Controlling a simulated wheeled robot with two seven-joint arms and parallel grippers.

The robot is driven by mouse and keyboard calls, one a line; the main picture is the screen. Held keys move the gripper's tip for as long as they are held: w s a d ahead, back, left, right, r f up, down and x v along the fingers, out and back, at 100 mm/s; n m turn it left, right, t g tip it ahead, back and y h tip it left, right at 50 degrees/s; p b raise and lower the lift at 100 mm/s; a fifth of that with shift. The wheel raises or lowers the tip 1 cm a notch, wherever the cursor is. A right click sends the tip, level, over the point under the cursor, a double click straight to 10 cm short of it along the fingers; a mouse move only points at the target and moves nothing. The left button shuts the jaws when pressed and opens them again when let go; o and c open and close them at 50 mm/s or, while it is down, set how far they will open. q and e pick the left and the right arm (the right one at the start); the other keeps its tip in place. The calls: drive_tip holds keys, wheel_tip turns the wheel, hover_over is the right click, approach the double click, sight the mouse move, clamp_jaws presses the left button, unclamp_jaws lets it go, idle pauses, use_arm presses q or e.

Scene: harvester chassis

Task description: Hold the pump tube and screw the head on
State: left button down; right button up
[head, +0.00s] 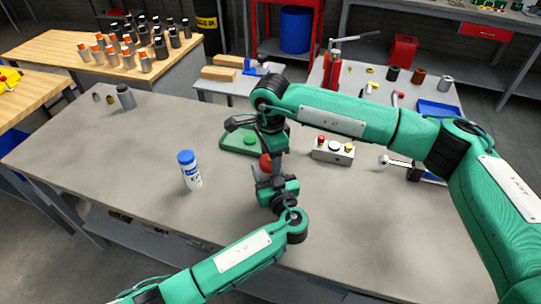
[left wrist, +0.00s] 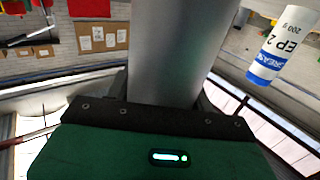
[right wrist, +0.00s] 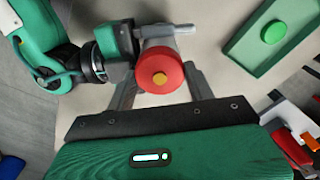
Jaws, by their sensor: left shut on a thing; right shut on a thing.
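My left gripper (head: 272,183) is shut on the grey pump tube (left wrist: 185,45), which fills the middle of the left wrist view. My right gripper (right wrist: 162,88) is shut on the red head (right wrist: 160,75), which has a gold centre. In the head view the red head (head: 265,163) shows between the two grippers, with my right gripper (head: 270,150) above my left one. The head is in line with or touching the tube's end; the joint is hidden, so I cannot tell how they are engaged.
A white grease cartridge with a blue cap (head: 190,172) stands on the bench (head: 110,150) to the left. A green tray with a green button (head: 240,139) lies behind the grippers. A button box (head: 333,151) sits to the right. The left part of the bench is mostly clear.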

drive_tip(key=m, duration=0.6)
drive_tip(key=o, duration=1.1)
drive_tip(key=shift+c, duration=0.2)
drive_tip(key=shift+r, duration=2.25)
drive_tip(key=shift+c, duration=0.4)
